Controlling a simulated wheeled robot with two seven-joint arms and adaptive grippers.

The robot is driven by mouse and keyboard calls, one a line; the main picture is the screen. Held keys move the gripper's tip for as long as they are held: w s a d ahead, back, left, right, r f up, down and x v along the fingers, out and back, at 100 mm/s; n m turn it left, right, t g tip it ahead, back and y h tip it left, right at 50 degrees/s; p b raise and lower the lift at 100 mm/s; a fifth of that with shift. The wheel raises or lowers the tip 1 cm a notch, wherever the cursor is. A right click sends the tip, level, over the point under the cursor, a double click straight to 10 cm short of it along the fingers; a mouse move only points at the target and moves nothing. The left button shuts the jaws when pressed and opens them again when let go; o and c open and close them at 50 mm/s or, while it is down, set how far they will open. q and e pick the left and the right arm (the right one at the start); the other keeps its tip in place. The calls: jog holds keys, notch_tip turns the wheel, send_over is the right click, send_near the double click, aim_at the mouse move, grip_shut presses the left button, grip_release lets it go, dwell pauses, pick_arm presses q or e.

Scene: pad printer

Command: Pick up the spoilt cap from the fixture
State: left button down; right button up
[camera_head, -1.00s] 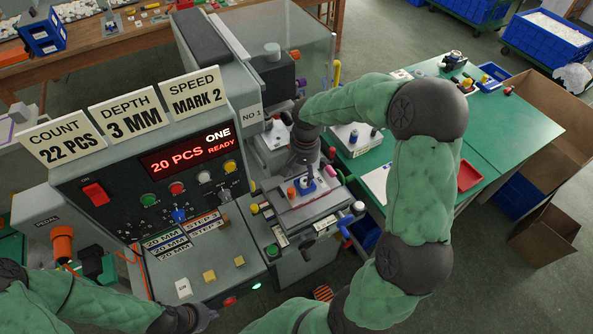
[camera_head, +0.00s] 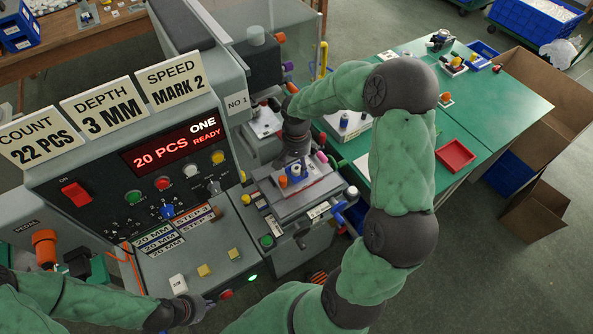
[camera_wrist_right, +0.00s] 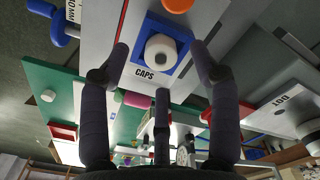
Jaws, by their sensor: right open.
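A white cap (camera_wrist_right: 160,47) with a dark centre sits in a blue square fixture (camera_wrist_right: 143,35) above the word CAPS in the right wrist view. In the head view the blue fixture (camera_head: 292,184) is on the machine's grey table, mostly below my right gripper (camera_head: 295,158); the cap is hard to make out there. My right gripper (camera_wrist_right: 161,58) is open and empty, its fingers spread on both sides of the cap and apart from it. My left gripper (camera_head: 197,311) is by the front edge of the control panel; its fingers are too small to judge.
An orange round piece (camera_head: 283,182) stands close beside the fixture. The control panel (camera_head: 140,190) is at the left, its display reading 20 PCS, ONE READY. A green table (camera_head: 500,110) with a red tray (camera_head: 455,156) is at the right, with open cardboard boxes (camera_head: 540,205) beyond it.

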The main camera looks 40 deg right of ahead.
aim_at(297, 170)
notch_tip(297, 170, down, 3)
jog(key=shift+r, duration=0.1)
jog(key=c, duration=0.8)
jog(key=shift+s+a, duration=0.1)
jog(key=shift+c, duration=0.2)
jog(key=shift+r, duration=0.15)
